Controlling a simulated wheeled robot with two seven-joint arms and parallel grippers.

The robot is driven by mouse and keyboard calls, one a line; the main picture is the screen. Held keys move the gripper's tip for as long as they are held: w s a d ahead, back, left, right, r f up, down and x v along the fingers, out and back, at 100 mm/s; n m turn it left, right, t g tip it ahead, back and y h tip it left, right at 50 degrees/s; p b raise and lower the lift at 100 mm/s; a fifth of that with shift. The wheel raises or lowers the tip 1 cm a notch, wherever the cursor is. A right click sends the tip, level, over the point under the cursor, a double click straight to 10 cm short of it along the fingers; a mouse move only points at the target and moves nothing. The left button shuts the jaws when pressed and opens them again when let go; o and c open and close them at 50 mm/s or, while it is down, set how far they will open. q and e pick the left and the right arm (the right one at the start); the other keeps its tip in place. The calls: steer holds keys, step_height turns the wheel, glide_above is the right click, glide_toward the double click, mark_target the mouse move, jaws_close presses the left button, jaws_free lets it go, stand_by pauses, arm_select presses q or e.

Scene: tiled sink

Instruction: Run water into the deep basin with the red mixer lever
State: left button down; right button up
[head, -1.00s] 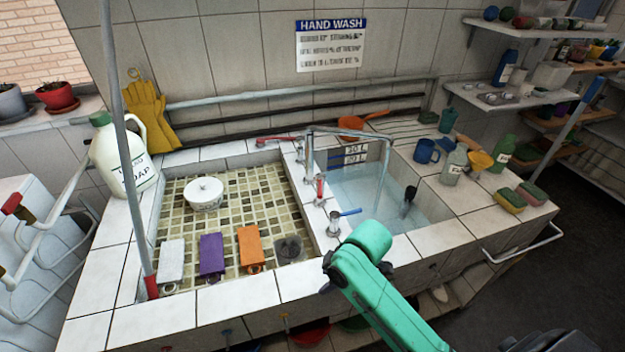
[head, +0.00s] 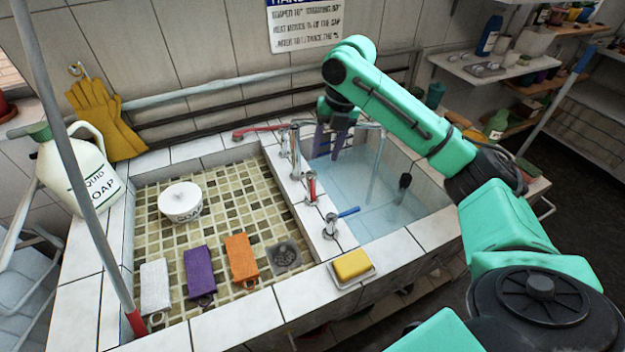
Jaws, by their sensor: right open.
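The deep basin (head: 415,207) on the right holds clear bluish water. A long red lever (head: 257,131) points left at the back of the tiled divider. A shorter red-topped tap (head: 311,187) and a blue-levered tap (head: 347,212) stand nearer on the divider. A metal spout (head: 362,125) reaches over the basin; a thin pale streak drops from its end to the water, and I cannot tell if it is flowing. My right gripper (head: 329,152) is open and empty, fingers down, over the basin's back left, right of the long red lever and apart from it. My left gripper is out of view.
The shallow tiled basin (head: 225,201) holds a white soap pot (head: 180,202) and several cloths. A yellow sponge (head: 353,263) lies in a dish on the front rim. A soap jug (head: 75,172) stands at left. A grey pole (head: 72,160) crosses the left side.

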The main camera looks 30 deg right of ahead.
mark_target(313, 189)
steer(key=f, duration=0.4)
steer(key=w+a+f+p, duration=0.1)
steer(key=f, duration=0.2)
steer(key=a+f+p, duration=0.1)
steer(key=f, duration=0.3)
steer(key=shift+w+f, duration=0.2)
steer(key=shift+f, duration=0.15)
steer(key=shift+s+a+f, duration=0.1)
steer(key=shift+s+f, duration=0.05)
steer(key=shift+f, duration=0.05)
steer(key=c, duration=0.7)
jaws_close()
steer(key=shift+w, duration=0.2)
